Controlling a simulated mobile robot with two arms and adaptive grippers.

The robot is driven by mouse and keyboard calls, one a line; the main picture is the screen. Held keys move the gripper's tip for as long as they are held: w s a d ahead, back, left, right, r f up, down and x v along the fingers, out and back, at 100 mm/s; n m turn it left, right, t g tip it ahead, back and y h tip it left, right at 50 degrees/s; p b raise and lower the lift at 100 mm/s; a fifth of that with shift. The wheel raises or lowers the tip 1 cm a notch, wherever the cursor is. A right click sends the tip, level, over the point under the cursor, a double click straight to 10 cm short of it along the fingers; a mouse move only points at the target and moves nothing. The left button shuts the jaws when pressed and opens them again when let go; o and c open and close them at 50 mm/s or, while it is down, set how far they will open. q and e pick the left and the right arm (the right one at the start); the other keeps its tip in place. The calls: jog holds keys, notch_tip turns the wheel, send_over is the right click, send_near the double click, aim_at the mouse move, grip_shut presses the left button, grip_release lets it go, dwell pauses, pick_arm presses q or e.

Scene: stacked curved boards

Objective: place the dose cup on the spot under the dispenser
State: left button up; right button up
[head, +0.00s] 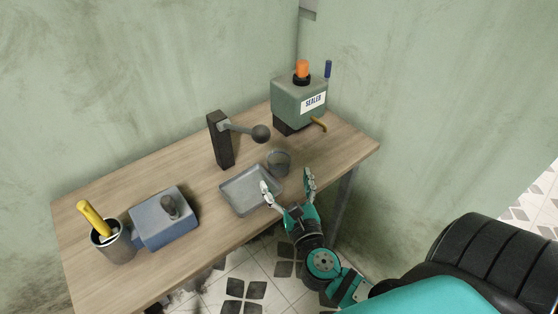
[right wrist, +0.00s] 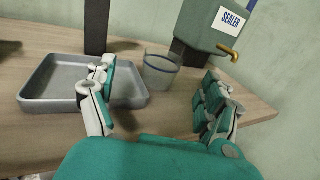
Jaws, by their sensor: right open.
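The dose cup (head: 279,162) is a clear grey cup standing upright on the table, just right of the grey tray. In the right wrist view the cup (right wrist: 161,72) stands beyond the gap between my fingers. My right gripper (head: 288,187) is open and empty at the table's front edge, its fingers pointing toward the cup without touching it. The dispenser (head: 298,103) is a green box labelled SEALER with an orange top and a brass spout (head: 319,125), at the back right. It also shows in the right wrist view (right wrist: 206,25). My left gripper is out of view.
The shallow grey tray (head: 239,205) lies left of the cup, close to my left-hand finger. A dark post with a ball-ended lever (head: 221,141) stands behind it. A blue box (head: 163,222) and a pot with a yellow-handled tool (head: 113,246) are at the left.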

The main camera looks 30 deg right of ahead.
aim_at(282, 166)
jog(key=x, duration=0.4)
jog(key=shift+w, duration=0.1)
jog(key=x, duration=0.3)
jog(key=p+x, duration=0.1)
jog(key=x, duration=0.1)
jog(key=shift+d+f, duration=0.3)
jog(key=shift+d, duration=0.05)
jog(key=c, duration=1.2)
jog(key=shift+c, duration=0.2)
jog(key=shift+r, duration=0.15)
